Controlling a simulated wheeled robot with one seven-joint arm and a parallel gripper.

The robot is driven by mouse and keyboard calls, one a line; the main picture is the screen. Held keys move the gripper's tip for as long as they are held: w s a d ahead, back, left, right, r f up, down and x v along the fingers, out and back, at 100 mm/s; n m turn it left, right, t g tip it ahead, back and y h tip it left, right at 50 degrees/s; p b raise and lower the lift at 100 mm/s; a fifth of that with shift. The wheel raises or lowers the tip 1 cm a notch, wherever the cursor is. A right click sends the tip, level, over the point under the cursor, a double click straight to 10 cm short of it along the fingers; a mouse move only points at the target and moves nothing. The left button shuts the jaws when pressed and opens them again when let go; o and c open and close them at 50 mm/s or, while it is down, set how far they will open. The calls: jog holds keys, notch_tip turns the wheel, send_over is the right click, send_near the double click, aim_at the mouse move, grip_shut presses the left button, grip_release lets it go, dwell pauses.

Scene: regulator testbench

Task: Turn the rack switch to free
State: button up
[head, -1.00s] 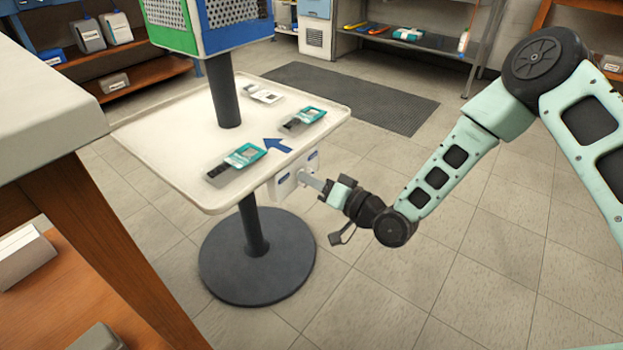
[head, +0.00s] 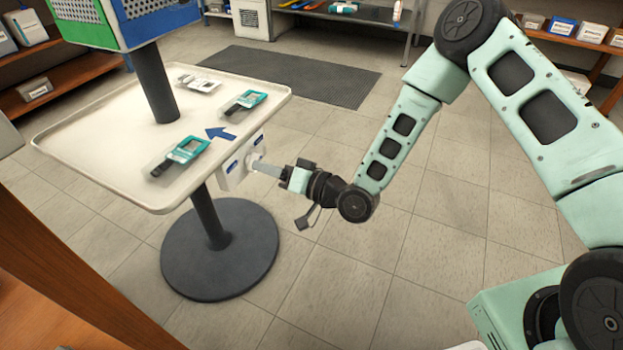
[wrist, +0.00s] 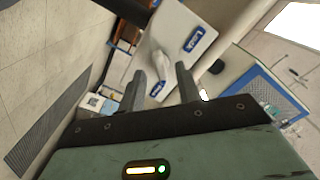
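The rack is a white tray table on a round dark base, and the switch is a white box (head: 236,168) with blue labels on its right edge. In the head view my gripper (head: 272,170) reaches to the switch from the right. I cannot tell whether it touches the handle.
On the white tray (head: 95,150) lie several handheld devices, among them a teal one (head: 183,150), and a blue arrow (head: 219,133). A dark pole rises from it to a green and blue box (head: 115,22). A wooden bench stands at lower left. The tiled floor (head: 420,270) at right is clear.

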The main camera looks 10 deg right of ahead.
jog(key=p+v, duration=0.2)
jog(key=v, duration=1.3)
jog(key=shift+p, duration=0.35)
jog(key=shift+a, duration=0.1)
jog(key=s+r+n+g+h, duration=0.7)
jog(key=s+r+g+h, duration=0.55)
jog(key=s+r, duration=0.65)
notch_tip(320, 180, up, 31)
jog(key=s+t+h+p, duration=0.1)
jog(key=p, duration=3.1)
jog(key=shift+d+m, duration=0.2)
jog(key=shift+m, duration=0.1)
jog(key=shift+t, duration=0.25)
